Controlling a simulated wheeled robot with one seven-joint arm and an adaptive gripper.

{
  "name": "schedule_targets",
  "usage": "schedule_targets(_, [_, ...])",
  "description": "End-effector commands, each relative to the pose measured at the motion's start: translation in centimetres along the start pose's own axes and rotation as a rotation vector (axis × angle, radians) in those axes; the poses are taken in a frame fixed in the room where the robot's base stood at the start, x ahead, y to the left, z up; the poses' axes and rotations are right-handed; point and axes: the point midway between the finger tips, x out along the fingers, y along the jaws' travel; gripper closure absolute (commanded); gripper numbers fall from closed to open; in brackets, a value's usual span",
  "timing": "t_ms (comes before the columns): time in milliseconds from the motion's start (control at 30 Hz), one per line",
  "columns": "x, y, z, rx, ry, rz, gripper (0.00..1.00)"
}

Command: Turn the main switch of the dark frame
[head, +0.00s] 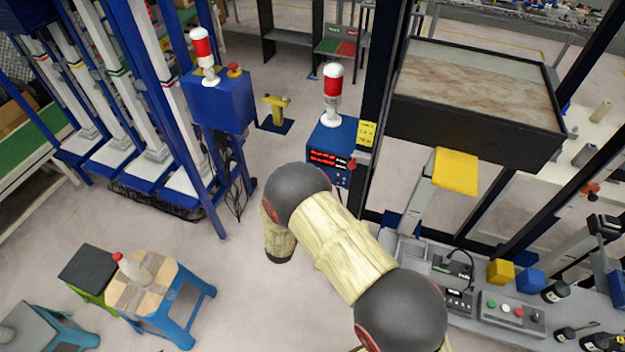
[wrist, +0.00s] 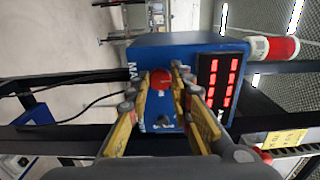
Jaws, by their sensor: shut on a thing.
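The dark frame's blue control box (head: 325,140) carries a red-and-white beacon, red digit displays and a red knob (head: 352,163). In the wrist view the box (wrist: 150,52) fills the middle, turned sideways, with partly hidden white lettering starting "MA" beside the red knob (wrist: 162,78). My gripper (wrist: 163,84) has its yellow fingers on both sides of this knob, shut on it. A smaller switch (wrist: 163,121) shows on the box face between the fingers. In the head view my arm is in front of the box's lower side and my gripper is hidden.
Black posts (head: 376,110) of the dark frame stand beside the box, with a yellow label (head: 367,134). A second blue box (head: 219,100) with its own beacon and red button is at the left. A bench with a button panel (head: 512,313) is at lower right. Stools (head: 186,300) stand at lower left.

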Motion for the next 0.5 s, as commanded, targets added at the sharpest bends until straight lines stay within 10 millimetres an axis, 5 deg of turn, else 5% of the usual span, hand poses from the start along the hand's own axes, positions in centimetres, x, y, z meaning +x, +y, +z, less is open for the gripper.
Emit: schedule_targets(500, [-0.02,0.03,0.14,-0.033,-0.003,0.0,1.0])
